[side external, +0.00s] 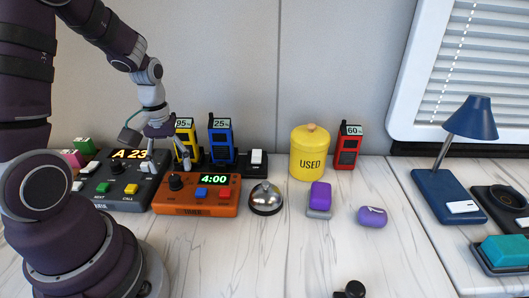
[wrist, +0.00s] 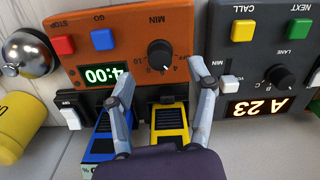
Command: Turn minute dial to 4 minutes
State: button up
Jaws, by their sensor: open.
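The orange timer (side external: 195,209) stands on the table with its display (side external: 214,179) reading 4:00. It shows upside down in the wrist view (wrist: 120,28). Its black minute dial (side external: 176,182) is on the left of its top face. In the wrist view the dial (wrist: 160,53) sits ahead of my fingertips, marked MIN with numbers around it, its pointer near the 4 side. My gripper (side external: 180,166) is open and empty, above and just behind the timer. In the wrist view my gripper (wrist: 162,72) has its fingers spread either side of the dial, apart from it.
A dark grey lane box (side external: 115,190) reading A 23 stands close on the left. Yellow (side external: 186,145) and blue (side external: 221,142) handsets stand behind the timer. A bell (side external: 266,198) is close on the right, near a yellow USED jar (side external: 309,155). The front table is mostly clear.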

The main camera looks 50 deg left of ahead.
aim_at(174, 177)
notch_tip(174, 177, up, 8)
jog(key=shift+r, duration=0.25)
jog(key=s+d+r+m+t, duration=0.1)
jog(key=d+r+m+t, duration=0.1)
jog(key=d+m, duration=0.3)
jog(key=s+d+r+m+t, duration=0.1)
jog(key=d+r+m+t, duration=0.2)
jog(key=d+m, duration=0.3)
jog(key=shift+d+t, duration=0.3)
jog(key=shift+d, duration=0.55)
